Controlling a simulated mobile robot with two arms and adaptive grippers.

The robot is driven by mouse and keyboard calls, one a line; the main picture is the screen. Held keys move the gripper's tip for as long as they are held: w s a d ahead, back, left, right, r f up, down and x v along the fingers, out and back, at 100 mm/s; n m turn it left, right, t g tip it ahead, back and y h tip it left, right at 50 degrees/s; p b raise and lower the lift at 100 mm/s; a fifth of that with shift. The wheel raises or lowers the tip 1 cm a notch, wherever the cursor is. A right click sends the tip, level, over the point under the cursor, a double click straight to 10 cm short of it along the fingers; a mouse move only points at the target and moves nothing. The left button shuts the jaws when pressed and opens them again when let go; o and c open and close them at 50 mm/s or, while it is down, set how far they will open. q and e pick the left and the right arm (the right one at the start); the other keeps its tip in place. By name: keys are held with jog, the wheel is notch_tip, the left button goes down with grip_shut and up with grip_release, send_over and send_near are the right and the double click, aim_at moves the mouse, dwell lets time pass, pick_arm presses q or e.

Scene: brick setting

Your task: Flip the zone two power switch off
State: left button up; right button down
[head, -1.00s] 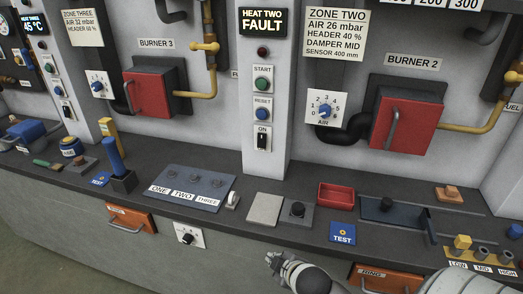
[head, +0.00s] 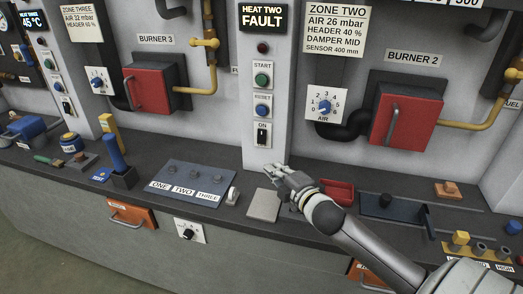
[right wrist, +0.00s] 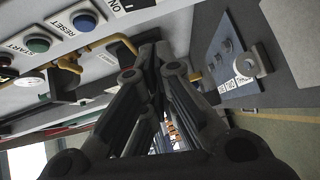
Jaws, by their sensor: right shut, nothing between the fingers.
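The zone two power switch (head: 262,134) is a black toggle on a white plate marked ON, lowest on the grey column under the HEAT TWO FAULT display (head: 263,17). In the right wrist view the ON plate (right wrist: 122,7) is cut off by the top edge. My right gripper (head: 272,169) is below the switch, above the counter near the column's foot. Its fingers are shut and empty, apart from the switch. In the right wrist view the closed fingers (right wrist: 154,50) point toward the column. My left gripper is not in view.
Above the switch are a blue RESET button (head: 262,110) and a green START button (head: 262,79). A blue panel marked ONE, TWO, THREE (head: 190,182) lies left on the counter, with a grey plate (head: 263,205) beside it. A red tray (head: 338,189) is partly behind my right arm.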

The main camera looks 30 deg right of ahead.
jog(key=p, duration=0.2)
send_near(262, 137)
jog(key=w+a+f, duration=0.2)
jog(key=w+a, duration=0.2)
jog(key=a, duration=0.1)
jog(key=w+d, duration=0.1)
jog(key=w+d+f+p, duration=0.1)
jog(key=d, duration=0.1)
jog(key=shift+w, duration=0.25)
jog(key=shift+d, duration=0.1)
jog(key=b, duration=0.3)
jog(key=shift+w+d+f+n+t, duration=0.25)
jog(key=shift+d+f+n+t, duration=0.05)
jog(key=shift+t, duration=0.1)
